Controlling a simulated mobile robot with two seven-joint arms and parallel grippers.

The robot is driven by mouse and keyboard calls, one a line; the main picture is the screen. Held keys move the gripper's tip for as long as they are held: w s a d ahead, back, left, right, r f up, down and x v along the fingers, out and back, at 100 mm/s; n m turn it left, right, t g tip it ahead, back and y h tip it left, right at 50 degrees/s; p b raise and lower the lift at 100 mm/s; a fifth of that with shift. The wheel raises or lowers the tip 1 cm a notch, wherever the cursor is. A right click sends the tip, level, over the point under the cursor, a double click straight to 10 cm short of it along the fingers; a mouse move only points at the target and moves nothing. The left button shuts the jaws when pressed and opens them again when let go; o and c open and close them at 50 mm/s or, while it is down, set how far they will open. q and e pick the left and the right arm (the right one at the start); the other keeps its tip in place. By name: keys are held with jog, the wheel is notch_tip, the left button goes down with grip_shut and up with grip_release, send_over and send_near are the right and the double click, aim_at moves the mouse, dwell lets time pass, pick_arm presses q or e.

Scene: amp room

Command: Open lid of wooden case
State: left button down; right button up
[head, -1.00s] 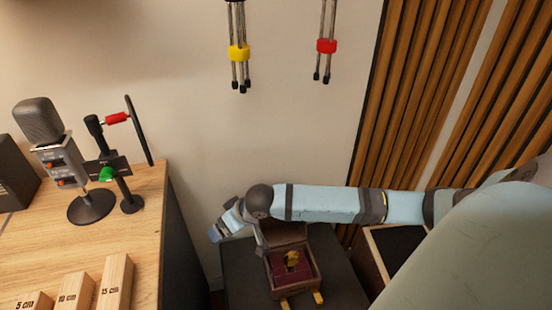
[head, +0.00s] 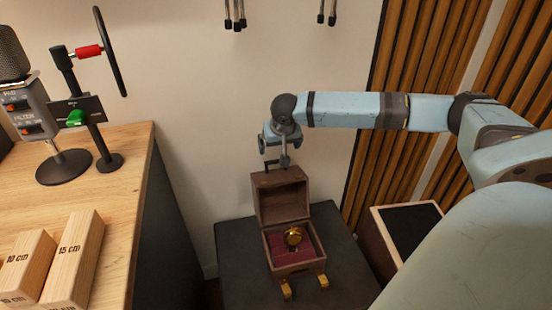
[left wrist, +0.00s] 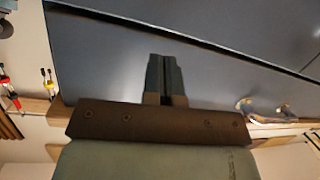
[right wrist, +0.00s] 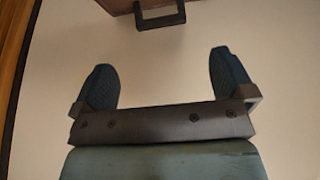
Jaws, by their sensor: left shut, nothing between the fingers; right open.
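The wooden case (head: 292,268) stands on a dark stand, with its lid (head: 281,199) raised upright at the back. Inside, a gold round object (head: 293,237) sits on red lining. Two gold latches hang at its front. My right gripper (head: 277,166) is just above and behind the lid's top edge. In the right wrist view my right gripper (right wrist: 163,82) is open and empty, and a brown edge with a dark handle (right wrist: 160,17) shows beyond the fingers. My left gripper (left wrist: 164,62) is shut and empty in the left wrist view, away from the case.
A wooden desk (head: 130,165) on the left holds a microphone (head: 35,115), a stand with a red grip (head: 88,51) and wooden blocks (head: 75,255).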

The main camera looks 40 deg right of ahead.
aim_at(276, 161)
jog(key=b+x, duration=0.2)
jog(key=x, duration=0.6)
jog(key=shift+w+d+f, duration=0.1)
jog(key=shift+w+f, duration=0.15)
jog(key=shift+f, duration=0.2)
pick_arm(q)
jog(key=r+t, duration=0.1)
jog(key=d+r+h, duration=0.1)
jog(key=r, duration=0.1)
jog(key=d+r+t+h, duration=0.1)
jog(key=r, duration=0.1)
jog(key=shift+w+r+t, duration=0.2)
jog(key=shift+w+t, duration=0.1)
jog(key=shift+w, duration=0.05)
